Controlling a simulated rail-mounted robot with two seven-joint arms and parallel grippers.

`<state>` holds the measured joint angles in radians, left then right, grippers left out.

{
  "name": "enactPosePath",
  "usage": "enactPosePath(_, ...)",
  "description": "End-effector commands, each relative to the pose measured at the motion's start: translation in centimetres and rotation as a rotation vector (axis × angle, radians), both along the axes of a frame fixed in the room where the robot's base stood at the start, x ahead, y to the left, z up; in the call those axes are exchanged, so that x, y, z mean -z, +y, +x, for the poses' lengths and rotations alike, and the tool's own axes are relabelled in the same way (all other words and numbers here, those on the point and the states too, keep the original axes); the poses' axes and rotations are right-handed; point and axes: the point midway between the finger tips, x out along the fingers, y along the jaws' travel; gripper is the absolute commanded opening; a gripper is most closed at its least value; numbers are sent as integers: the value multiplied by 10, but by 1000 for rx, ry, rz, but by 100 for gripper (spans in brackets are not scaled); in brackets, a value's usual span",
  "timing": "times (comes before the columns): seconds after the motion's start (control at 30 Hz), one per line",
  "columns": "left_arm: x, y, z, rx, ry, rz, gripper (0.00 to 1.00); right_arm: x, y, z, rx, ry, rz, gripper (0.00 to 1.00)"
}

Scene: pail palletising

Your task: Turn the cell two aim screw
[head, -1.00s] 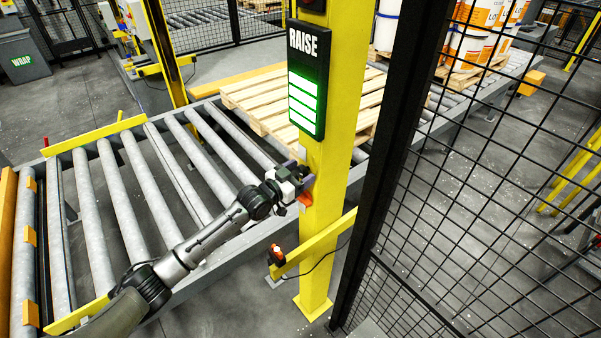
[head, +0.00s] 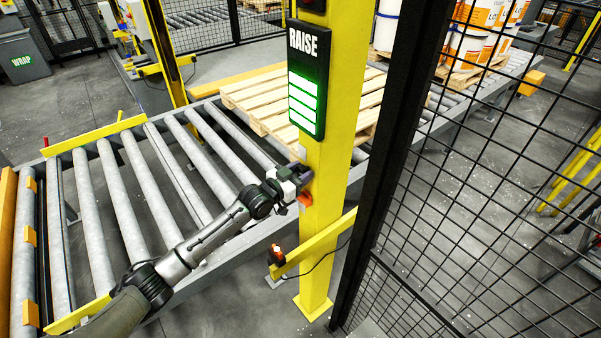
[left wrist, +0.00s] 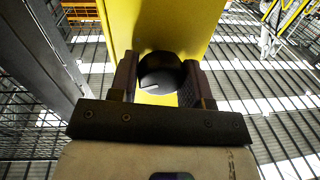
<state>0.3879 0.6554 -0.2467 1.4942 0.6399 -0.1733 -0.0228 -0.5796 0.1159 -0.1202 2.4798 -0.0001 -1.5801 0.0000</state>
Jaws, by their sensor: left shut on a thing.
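The aim screw shows in the left wrist view as a round black knob (left wrist: 160,74) with a pale line on its face, set against a yellow post (left wrist: 205,22). My left gripper (left wrist: 160,85) is shut on the knob, with one finger on each side of it. In the head view my left gripper (head: 303,176) is at the yellow post (head: 322,235), below a lit sign reading RAISE (head: 306,78). The knob itself is hidden behind the gripper there. An orange part (head: 305,199) shows just below the fingers. My right gripper is not in view.
A roller conveyor (head: 118,190) runs under my left arm, with a wooden pallet (head: 262,103) behind the post. Black mesh fencing (head: 470,210) stands close on the right. A low yellow bar (head: 318,243) juts from the post.

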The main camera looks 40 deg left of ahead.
Motion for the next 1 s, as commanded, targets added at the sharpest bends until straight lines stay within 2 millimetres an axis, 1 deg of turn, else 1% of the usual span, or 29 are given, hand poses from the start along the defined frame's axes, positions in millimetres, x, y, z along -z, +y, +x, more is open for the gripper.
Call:
enactPosePath(0.17,0,0,0,-1,-6,31,20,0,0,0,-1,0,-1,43)
enactPosePath(0.27,0,0,0,0,-17,78,20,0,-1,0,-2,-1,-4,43)
enactPosePath(0.7,1,0,0,0,-88,381,20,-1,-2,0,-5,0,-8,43)
enactPosePath(1.0,1,0,0,0,-122,525,20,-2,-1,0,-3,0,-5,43)
